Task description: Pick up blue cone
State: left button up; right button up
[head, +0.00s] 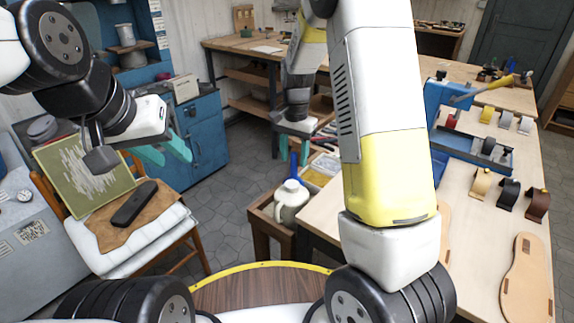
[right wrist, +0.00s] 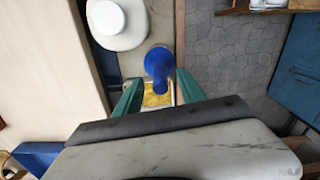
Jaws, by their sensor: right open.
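The blue cone (right wrist: 158,65) shows in the right wrist view between and just beyond the tips of my right gripper (right wrist: 160,90). In the head view the blue cone (head: 293,166) stands behind the white teapot, in the small wooden stand. My right gripper (head: 293,148) is above it there, pointing down, with its green fingers apart around the cone's top. I cannot tell whether the fingers touch it. My left gripper (head: 166,152) is at the left, over the floor beside the chair, its green fingers apart and empty.
The white teapot (head: 291,203) stands close to the cone; its lid (right wrist: 108,17) shows in the right wrist view. A yellow item (right wrist: 156,95) lies under the right fingers. The workbench (head: 508,200) with sandal parts is right of the stand. A chair (head: 150,238) is at the left.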

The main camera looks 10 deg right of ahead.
aim_at(293, 175)
notch_tip(293, 175, down, 5)
jog(key=shift+r, duration=0.15)
grip_shut()
